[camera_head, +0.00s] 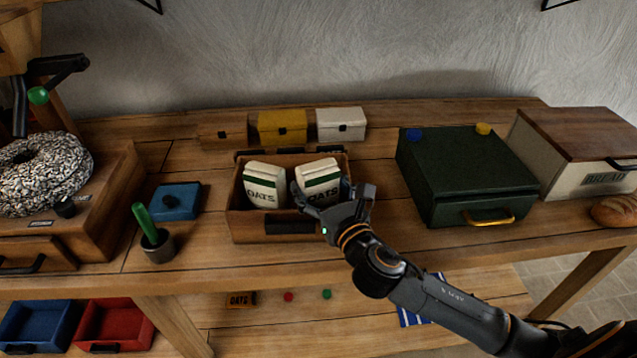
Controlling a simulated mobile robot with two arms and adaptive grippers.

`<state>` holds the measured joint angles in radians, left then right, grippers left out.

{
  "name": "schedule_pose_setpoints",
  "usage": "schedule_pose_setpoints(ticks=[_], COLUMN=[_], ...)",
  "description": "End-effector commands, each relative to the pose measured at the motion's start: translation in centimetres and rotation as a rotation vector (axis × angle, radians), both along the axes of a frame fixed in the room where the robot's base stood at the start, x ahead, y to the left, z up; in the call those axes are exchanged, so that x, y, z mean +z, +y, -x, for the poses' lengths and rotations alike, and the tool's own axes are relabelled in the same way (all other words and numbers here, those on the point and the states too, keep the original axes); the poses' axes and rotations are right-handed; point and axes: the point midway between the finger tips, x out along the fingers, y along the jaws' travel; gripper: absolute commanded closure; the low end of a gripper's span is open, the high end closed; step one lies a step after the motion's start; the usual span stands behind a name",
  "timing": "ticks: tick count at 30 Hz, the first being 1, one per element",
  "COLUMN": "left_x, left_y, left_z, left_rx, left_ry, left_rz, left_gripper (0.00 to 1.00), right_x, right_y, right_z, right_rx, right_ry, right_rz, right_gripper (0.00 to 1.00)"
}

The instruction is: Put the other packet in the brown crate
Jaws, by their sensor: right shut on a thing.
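The brown crate (240,225) stands on the bench in the middle of the camera_head view, with a dark handle on its front. A white oats packet (264,185) with a green band is in its left half. A second, like packet (318,176) is at the crate's right half, slightly tilted. My right gripper (332,193) reaches in from the lower right and is shut on this second packet. The gripper hides the packet's lower part, so I cannot tell whether it touches the crate's floor. My left gripper is not in view.
A dark green box (465,175) stands right of the crate, with a bread bin (575,150) beyond it. Small brown, yellow (283,127) and white boxes line the back. A blue box (177,201) and a cup with a green handle (157,243) stand to the left.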

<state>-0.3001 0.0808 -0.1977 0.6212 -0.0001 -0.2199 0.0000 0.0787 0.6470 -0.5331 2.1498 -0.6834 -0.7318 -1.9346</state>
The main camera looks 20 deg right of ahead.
Motion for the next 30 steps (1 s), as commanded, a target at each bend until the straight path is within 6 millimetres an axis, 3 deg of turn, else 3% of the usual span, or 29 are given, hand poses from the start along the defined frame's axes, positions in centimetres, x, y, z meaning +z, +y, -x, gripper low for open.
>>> schedule_pose_setpoints(ticks=[8, 9, 11, 21, 26, 30], left_x=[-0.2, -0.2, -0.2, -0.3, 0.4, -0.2], left_y=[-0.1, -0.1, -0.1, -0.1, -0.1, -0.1], left_z=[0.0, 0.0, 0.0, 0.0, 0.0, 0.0], left_rx=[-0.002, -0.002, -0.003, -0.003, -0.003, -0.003], left_ry=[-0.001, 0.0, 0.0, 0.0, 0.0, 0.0], left_rz=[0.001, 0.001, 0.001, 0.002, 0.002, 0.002], left_gripper=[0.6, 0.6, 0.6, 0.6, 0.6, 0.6], right_x=[-0.7, -0.9, -1.0, -1.3, 0.1, -0.2], right_y=[0.0, 0.0, 0.1, 0.1, 0.1, 0.0], right_z=[0.0, 0.1, 0.1, 0.1, 0.1, 2.8], right_rx=[0.001, 0.0, 0.001, 0.001, 0.002, 0.004], right_ry=[0.003, 0.008, 0.01, 0.018, 0.016, 0.016], right_rz=[0.0, 0.0, 0.001, 0.0, -0.002, 0.001], right_gripper=[0.74, 0.17, 0.05, 0.02, 0.02, 0.02])
